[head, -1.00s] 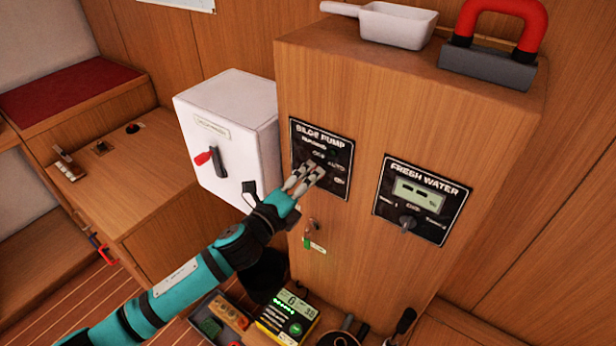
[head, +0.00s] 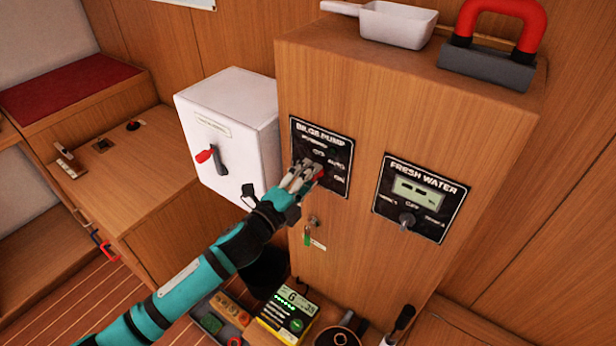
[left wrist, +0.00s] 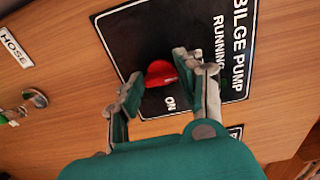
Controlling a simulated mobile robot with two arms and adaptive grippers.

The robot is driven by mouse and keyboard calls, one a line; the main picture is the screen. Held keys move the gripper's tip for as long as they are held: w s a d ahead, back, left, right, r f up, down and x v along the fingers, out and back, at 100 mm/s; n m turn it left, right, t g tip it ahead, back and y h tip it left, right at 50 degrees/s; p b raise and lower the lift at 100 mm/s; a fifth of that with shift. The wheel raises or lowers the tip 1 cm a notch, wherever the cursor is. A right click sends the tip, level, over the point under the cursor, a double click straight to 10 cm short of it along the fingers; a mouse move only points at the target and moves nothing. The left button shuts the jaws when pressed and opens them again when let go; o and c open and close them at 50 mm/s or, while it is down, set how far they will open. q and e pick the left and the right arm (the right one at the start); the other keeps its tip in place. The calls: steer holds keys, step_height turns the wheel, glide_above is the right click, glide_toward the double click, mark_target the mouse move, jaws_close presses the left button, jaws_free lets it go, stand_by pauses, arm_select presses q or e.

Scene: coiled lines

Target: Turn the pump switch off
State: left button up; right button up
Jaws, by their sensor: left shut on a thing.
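The black BILGE PUMP panel (head: 334,137) is on the front of the wooden cabinet, with OFF, AUTO and ON labels. In the left wrist view the red switch (left wrist: 160,73) lies between the two fingers of the left gripper (left wrist: 157,84), close to the ON label. The gripper is shut on the switch. The fingers hide part of the switch and the OFF label in the left wrist view. My right gripper is not in view.
A FRESH WATER panel (head: 421,198) with its own knob is to the right. A white box (head: 226,130) with a red-tipped lever stands to the left. A yellow-and-black meter (head: 287,314) is lower down.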

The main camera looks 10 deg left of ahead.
arm_select(q)
steer(key=o, duration=1.2)
steer(key=shift+c, duration=0.2)
steer(key=v, duration=1.2)
steer(key=shift+a+f, duration=0.1)
